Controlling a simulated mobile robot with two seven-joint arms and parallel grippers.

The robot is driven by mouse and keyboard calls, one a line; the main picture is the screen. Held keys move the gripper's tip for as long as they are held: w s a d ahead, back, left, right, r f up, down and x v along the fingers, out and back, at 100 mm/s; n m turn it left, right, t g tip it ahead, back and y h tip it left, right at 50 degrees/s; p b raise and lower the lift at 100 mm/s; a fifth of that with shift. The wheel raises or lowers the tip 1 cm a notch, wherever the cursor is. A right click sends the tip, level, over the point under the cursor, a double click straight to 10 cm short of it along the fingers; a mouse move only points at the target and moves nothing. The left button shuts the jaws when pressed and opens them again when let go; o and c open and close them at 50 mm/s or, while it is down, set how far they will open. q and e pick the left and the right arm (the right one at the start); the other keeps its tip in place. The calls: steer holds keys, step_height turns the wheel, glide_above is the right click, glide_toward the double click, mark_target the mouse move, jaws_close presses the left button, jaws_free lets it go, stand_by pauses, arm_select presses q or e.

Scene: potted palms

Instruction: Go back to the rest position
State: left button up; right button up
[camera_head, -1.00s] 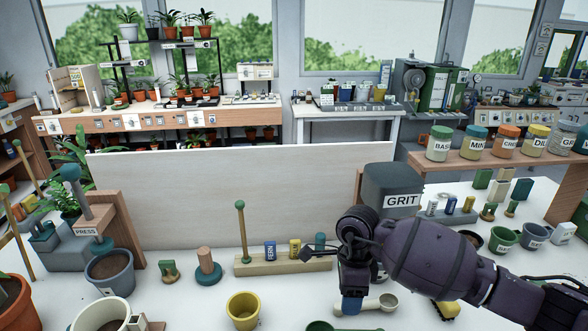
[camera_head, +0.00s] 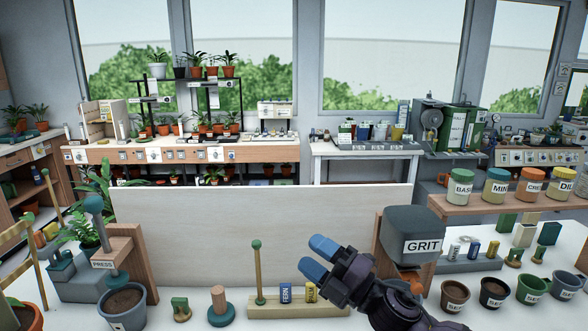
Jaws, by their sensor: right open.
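My right gripper (camera_head: 318,260) is open and empty, with its two blue-tipped fingers apart. It is raised in front of the white upright board (camera_head: 270,225), left of the grey GRIT container (camera_head: 413,232). In this picture its fingertips are just above and right of the wooden rack (camera_head: 270,309) with the FERN block (camera_head: 285,292) and the PALM block (camera_head: 311,292). The arm hides the right end of the rack. My left gripper is not in view.
A grey pot of soil (camera_head: 124,304) and the PRESS stand (camera_head: 112,257) are at the left. Labelled jars, one a BASE jar (camera_head: 461,187), stand on a raised shelf. White table shows between the rack and pots.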

steer(key=s+d+f+m+t+h, duration=0.2)
steer(key=d+f+m+h, duration=0.6)
steer(key=m, duration=0.3)
steer(key=s+d+f+m+t+h, duration=0.25)
steer(key=d+f+m+h, duration=0.45)
steer(key=f+m, duration=0.35)
steer(key=s+d+f+m+g+h, duration=0.1)
steer(key=s+d+f+m+g, duration=0.1)
steer(key=s+f, duration=0.6)
steer(key=s+d+f+m+g+h, duration=0.2)
steer(key=s+d+f+m, duration=0.3)
steer(key=s, duration=0.8)
step_height(320, 180, down, 3)
steer(key=shift+d+r+g+h, duration=0.1)
steer(key=shift+d+g+h, duration=0.2)
steer(key=shift+d+g, duration=0.4)
steer(key=shift+s+d, duration=0.1)
steer(key=shift+d, duration=0.05)
